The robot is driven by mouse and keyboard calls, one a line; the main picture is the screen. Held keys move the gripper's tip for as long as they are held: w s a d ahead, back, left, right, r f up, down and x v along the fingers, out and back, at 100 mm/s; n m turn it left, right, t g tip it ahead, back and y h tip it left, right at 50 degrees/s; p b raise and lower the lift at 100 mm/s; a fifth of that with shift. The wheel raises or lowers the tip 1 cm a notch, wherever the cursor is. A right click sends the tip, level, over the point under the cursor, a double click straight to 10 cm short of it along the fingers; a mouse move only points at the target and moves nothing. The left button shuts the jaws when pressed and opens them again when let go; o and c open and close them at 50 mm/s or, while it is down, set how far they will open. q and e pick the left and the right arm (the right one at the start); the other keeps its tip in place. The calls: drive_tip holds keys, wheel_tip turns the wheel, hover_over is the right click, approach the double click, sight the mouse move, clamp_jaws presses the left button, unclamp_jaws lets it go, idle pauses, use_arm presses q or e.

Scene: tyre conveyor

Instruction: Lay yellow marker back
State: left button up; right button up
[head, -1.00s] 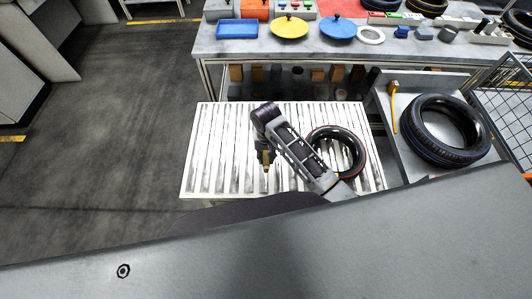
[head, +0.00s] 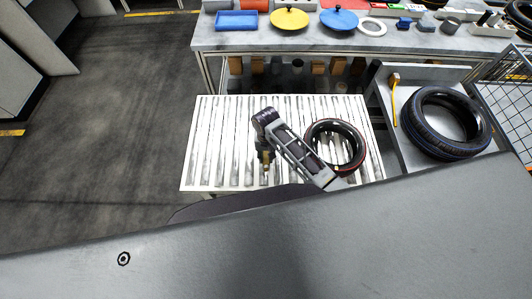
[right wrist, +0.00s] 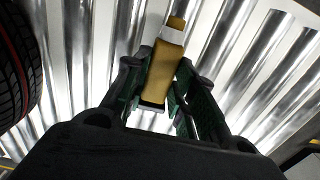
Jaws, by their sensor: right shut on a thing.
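The yellow marker (right wrist: 163,68) is held between the fingers of my right gripper (right wrist: 157,85) in the right wrist view. Its body is yellow with a pale band and a yellow tip pointing away from the palm. In the head view my right gripper (head: 265,162) is over the roller conveyor (head: 222,140), to the left of the tyre with a red line (head: 350,131) lying there. The marker is small and mostly hidden in that view. I cannot tell the gap between marker and rollers. My left gripper is not in view.
A large tyre (head: 413,118) lies on a grey stand at the right, with a yellow-headed tool (head: 394,98) beside it. A wire cage (head: 512,85) stands further right. A bench (head: 300,41) with a blue tray (head: 237,20) and coloured lids is behind. The conveyor's left part is clear.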

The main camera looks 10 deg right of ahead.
drive_tip(key=shift+f, duration=0.2)
drive_tip(key=o, duration=1.1)
drive_tip(key=shift+r, duration=0.1)
wheel_tip(320, 180, up, 12)
drive_tip(key=shift+w, duration=0.3)
drive_tip(key=shift+s, duration=0.1)
idle(0.7)
